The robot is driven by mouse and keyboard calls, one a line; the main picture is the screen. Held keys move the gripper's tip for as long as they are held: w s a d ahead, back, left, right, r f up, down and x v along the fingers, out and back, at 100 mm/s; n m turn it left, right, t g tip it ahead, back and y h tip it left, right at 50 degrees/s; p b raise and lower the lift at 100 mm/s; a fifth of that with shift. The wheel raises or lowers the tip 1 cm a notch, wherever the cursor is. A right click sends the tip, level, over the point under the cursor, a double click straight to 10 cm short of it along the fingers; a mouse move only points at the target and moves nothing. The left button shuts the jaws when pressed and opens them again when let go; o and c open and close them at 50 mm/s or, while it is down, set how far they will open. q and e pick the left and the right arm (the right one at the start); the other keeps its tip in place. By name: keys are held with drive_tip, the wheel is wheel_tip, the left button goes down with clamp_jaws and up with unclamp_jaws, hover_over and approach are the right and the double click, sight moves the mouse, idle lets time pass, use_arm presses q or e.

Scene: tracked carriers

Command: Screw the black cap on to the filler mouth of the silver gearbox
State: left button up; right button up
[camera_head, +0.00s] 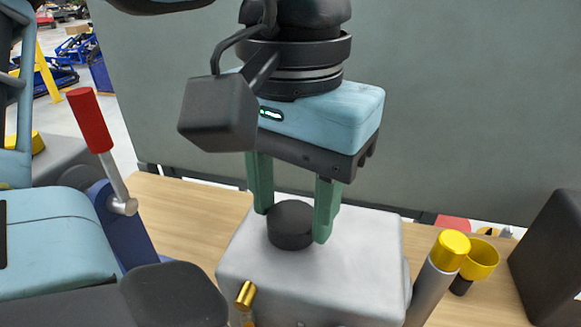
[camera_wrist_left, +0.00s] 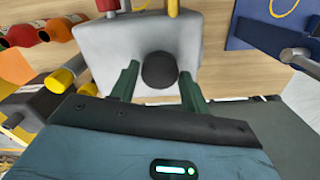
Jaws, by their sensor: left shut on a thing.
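The silver gearbox (camera_head: 362,250) stands on the wooden table; its pale top also fills the upper middle of the left wrist view (camera_wrist_left: 100,45). The black cap (camera_head: 291,227) is upright at the gearbox's top, and it shows between the fingers in the left wrist view (camera_wrist_left: 160,71). My left gripper (camera_head: 297,218) points down with its green fingers on either side of the cap and is shut on it. The filler mouth is hidden under the cap, so I cannot tell whether the threads are engaged.
A red-handled lever (camera_head: 90,120) stands left of the gearbox. A grey cylinder with a yellow top (camera_head: 437,279), a yellow cup (camera_head: 481,261) and a dark box (camera_head: 552,262) stand to the right. A brass-coloured fitting (camera_head: 245,296) is at the gearbox's front. Bare table (camera_head: 180,215) shows at left.

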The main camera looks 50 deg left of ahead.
idle(0.3)
use_arm(q)
drive_tip(key=m+p, duration=0.1)
drive_tip(key=m, duration=0.5)
drive_tip(key=shift+m, duration=0.4)
drive_tip(key=m, duration=0.3)
drive_tip(key=shift+m+p, duration=0.3)
